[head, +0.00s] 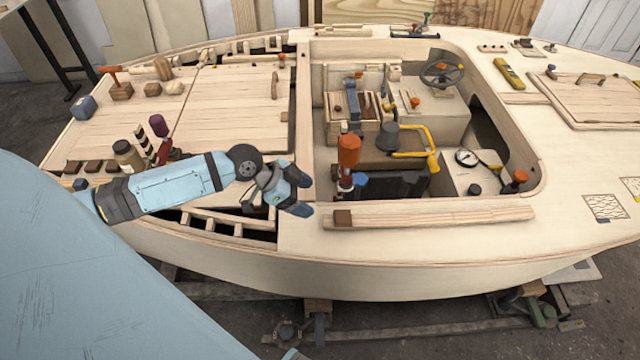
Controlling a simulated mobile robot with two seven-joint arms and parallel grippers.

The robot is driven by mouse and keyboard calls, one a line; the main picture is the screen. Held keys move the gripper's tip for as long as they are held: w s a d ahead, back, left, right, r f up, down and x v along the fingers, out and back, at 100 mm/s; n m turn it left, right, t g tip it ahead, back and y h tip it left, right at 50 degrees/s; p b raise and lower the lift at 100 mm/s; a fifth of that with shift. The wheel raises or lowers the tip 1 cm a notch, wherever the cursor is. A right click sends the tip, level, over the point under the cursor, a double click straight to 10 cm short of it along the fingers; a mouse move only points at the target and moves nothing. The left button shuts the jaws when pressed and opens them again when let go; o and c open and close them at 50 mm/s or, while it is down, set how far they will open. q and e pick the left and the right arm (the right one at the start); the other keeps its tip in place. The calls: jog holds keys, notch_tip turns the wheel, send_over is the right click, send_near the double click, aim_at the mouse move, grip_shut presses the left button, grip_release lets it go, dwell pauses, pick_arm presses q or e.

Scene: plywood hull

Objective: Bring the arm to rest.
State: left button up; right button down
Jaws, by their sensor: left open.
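My left arm (170,187) comes in from the left and reaches across the near side of the plywood hull. My left gripper (305,194) is open, with its two fingers apart and nothing seen between them. It is above the near deck, just left of the cockpit opening and of the wooden strip on the near deck. My right gripper does not show.
The cockpit (405,150) holds an orange-topped tool (348,152), a yellow-handled tool (432,160) and a steering wheel (442,74). Bottles (128,156) stand behind my left arm.

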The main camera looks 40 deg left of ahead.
pick_arm(q)
jog(key=shift+s+a+r, duration=0.3)
jog(key=shift+a+r, duration=0.1)
jog(key=shift+r, duration=0.1)
